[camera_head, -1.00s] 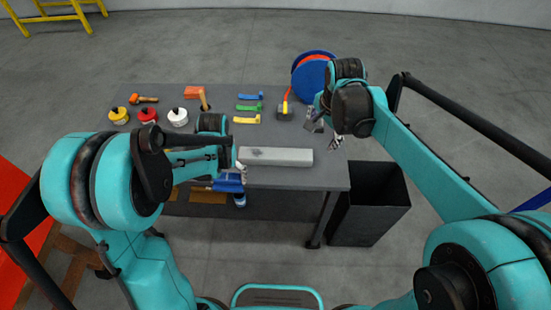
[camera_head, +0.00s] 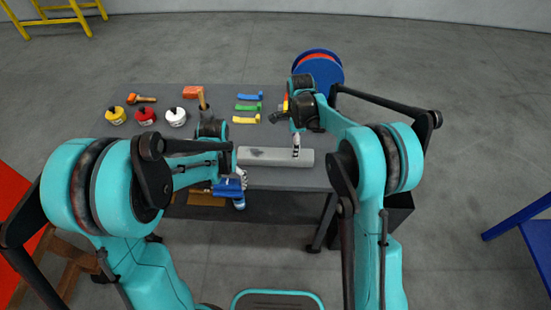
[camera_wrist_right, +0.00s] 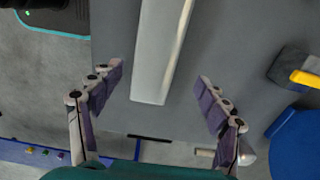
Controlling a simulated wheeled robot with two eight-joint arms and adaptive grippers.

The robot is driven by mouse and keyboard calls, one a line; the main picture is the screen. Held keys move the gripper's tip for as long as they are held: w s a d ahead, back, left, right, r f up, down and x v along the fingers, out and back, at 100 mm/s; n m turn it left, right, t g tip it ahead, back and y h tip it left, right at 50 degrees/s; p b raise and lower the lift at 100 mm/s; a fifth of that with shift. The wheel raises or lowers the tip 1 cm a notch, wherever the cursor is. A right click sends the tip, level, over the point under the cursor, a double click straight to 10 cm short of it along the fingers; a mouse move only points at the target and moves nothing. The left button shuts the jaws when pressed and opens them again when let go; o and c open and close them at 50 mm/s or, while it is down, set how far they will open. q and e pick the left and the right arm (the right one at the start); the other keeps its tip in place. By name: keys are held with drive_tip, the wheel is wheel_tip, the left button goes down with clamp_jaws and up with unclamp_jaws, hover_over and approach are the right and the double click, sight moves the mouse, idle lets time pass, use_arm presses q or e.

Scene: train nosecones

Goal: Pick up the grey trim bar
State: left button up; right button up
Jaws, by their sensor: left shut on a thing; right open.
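The grey trim bar (camera_head: 265,156) lies on the table near its front edge, long side running left to right. It also shows in the right wrist view (camera_wrist_right: 160,50), running up out of the frame. My right gripper (camera_head: 296,148) is over the bar's right part. In the wrist view the open fingers (camera_wrist_right: 160,76) stand on either side of the bar's near end, with gaps on both sides. My left gripper (camera_head: 242,178) is at the table's front edge, near the bar's left end. It appears shut on a blue thing (camera_head: 228,189), partly hidden by my arm.
Blue, green and yellow pieces (camera_head: 248,107) lie mid-table. A blue and red reel (camera_head: 322,66) stands at the back right. A dark bin (camera_head: 399,220) is right of the table.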

use_arm(q)
drive_tip(key=shift+f+b, duration=0.8)
drive_tip(key=shift+f, duration=0.1)
use_arm(e)
drive_tip(key=shift+s+d+f, duration=0.1)
drive_tip(key=shift+s+f, duration=0.05)
drive_tip(key=shift+f, duration=1.45)
drive_tip(key=shift+s+d+f, duration=0.1)
drive_tip(key=shift+s+f, duration=0.05)
drive_tip(key=shift+f, duration=1.4)
drive_tip(key=shift+r, duration=0.1)
drive_tip(key=c, duration=1.5)
